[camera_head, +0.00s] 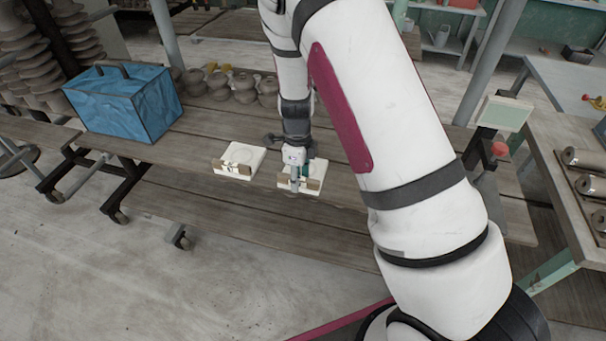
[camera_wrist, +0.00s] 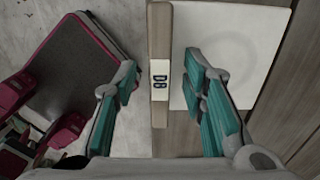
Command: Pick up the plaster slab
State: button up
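Two pale plaster slabs lie side by side near the front edge of the wooden bench, a left slab (camera_head: 240,157) and a right slab (camera_head: 316,171). Each has a shallow round hollow and a brown strip on its front side. My gripper (camera_head: 296,176) is over the right slab and hides part of it. In the wrist view, my gripper (camera_wrist: 162,78) is open, with teal finger pads on either side of the brown strip (camera_wrist: 160,120) and its small dark-lettered label. The right finger overlaps the white slab (camera_wrist: 235,45). I cannot tell whether either finger touches.
A blue box (camera_head: 125,103) stands on the bench at the left. Several clay pots (camera_head: 245,87) stand along the back. A metal post with a red knob (camera_head: 499,149) rises at the right. A second table (camera_head: 560,150) with cylinders is at the far right.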

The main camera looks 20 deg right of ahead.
jog(key=shift+c, duration=0.3)
grip_shut()
jog(key=shift+r, duration=0.1)
